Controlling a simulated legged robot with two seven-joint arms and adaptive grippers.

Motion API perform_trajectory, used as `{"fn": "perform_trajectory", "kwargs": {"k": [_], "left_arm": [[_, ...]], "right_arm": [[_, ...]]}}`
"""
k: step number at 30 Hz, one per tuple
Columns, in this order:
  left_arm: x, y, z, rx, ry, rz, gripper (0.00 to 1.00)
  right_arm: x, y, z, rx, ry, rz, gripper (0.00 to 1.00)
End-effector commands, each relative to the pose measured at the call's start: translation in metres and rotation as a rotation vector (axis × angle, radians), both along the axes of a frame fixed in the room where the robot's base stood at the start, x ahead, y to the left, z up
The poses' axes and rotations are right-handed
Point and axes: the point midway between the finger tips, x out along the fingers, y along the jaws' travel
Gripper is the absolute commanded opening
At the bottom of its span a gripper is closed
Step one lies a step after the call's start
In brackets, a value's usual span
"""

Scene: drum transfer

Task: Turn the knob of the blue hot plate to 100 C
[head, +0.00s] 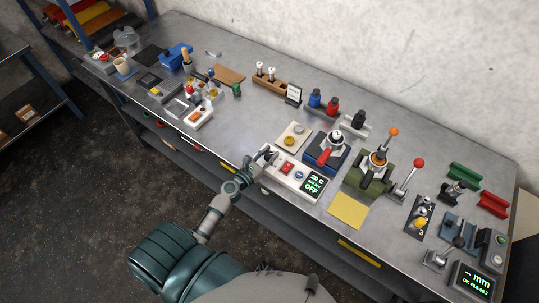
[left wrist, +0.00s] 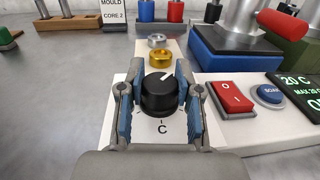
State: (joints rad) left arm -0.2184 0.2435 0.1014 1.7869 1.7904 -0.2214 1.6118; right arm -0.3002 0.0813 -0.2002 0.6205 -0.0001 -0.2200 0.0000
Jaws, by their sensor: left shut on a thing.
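The black knob (left wrist: 160,97) sits on a white dial plate marked C, at the left end of the white control box (head: 281,181). Its white pointer line points up and slightly right in the left wrist view. My left gripper (head: 267,157) is shut on the knob, one finger on each side; the fingers hide parts of the dial scale. The display (head: 314,184) reads 20 C and OFF. A red switch (left wrist: 231,97) and a blue button (left wrist: 270,94) lie right of the knob. The blue hot plate (head: 325,158) stands behind the box. My right gripper is not in view.
A metal vessel with a red handle (head: 325,155) stands on the hot plate. A beige pad (head: 293,136) with brass and silver pieces lies behind the knob. A green press (head: 371,177) and yellow sheet (head: 348,210) are to the right. The bench's front edge is close.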

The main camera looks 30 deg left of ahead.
Motion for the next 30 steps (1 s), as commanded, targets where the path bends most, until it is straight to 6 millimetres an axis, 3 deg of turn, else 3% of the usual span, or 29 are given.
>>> {"fn": "perform_trajectory", "kwargs": {"k": [12, 30], "left_arm": [[0.0, 0.001, -0.003, 0.001, 0.001, -0.24, 0.0], [0.0, 0.001, -0.001, 0.001, 0.002, -0.294, 0.0]], "right_arm": [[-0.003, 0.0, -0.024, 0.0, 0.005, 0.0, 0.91], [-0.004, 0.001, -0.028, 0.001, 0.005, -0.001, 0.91]]}}
